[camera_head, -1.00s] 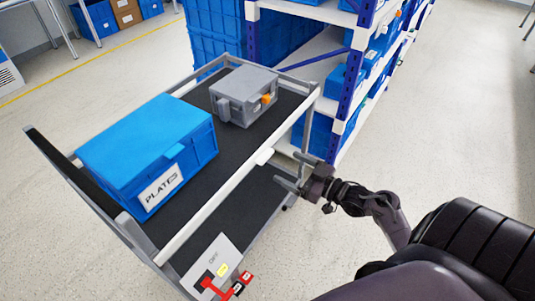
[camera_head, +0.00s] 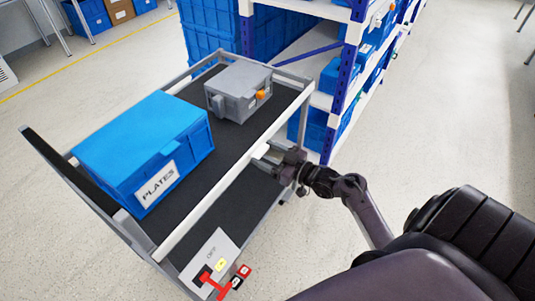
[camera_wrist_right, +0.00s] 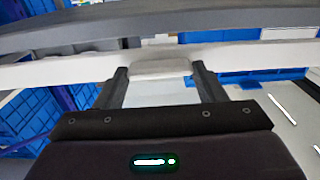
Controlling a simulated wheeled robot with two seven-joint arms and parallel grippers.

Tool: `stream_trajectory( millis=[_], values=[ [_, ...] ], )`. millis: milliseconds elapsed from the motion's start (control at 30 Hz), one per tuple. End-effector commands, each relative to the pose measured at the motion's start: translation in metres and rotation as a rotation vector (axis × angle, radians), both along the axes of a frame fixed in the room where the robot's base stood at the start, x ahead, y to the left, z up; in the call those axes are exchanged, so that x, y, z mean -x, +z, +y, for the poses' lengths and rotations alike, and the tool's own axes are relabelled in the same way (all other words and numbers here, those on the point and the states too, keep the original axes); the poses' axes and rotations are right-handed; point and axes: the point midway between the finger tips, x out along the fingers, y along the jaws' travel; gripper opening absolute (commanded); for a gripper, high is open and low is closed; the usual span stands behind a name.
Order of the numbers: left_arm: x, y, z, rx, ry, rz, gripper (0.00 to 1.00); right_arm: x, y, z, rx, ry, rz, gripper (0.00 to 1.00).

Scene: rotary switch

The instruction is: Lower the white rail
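The white rail (camera_head: 208,203) runs along the near side of the grey cart, at the level of its upper deck. A small pale block (camera_head: 261,150) sits on the rail near its right end. My right gripper (camera_head: 264,155) is at this block. In the right wrist view, the open fingers of the right gripper (camera_wrist_right: 160,84) stand on either side of the pale block (camera_wrist_right: 160,68), with small gaps beside it. The white rail (camera_wrist_right: 55,71) crosses that view behind the fingers. My left gripper is in neither view.
A blue PLATES crate (camera_head: 140,140) and a grey box (camera_head: 238,88) with an orange knob stand on the cart. A panel with a red switch (camera_head: 207,282) is at its near corner. Blue-posted shelving (camera_head: 345,85) stands behind. Floor at right is clear.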

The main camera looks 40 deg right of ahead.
Motion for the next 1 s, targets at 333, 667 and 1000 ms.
stream_trajectory(
  millis=[333,667,1000],
  values=[
    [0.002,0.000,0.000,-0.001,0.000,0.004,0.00,0.000,0.000,0.000,0.000,0.000,0.000,0.22],
    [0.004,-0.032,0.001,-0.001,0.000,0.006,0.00,0.000,-0.045,0.000,0.000,0.002,0.001,0.22],
    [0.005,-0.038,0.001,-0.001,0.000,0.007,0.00,0.001,-0.059,0.000,0.000,0.000,0.005,0.22]
  ],
)
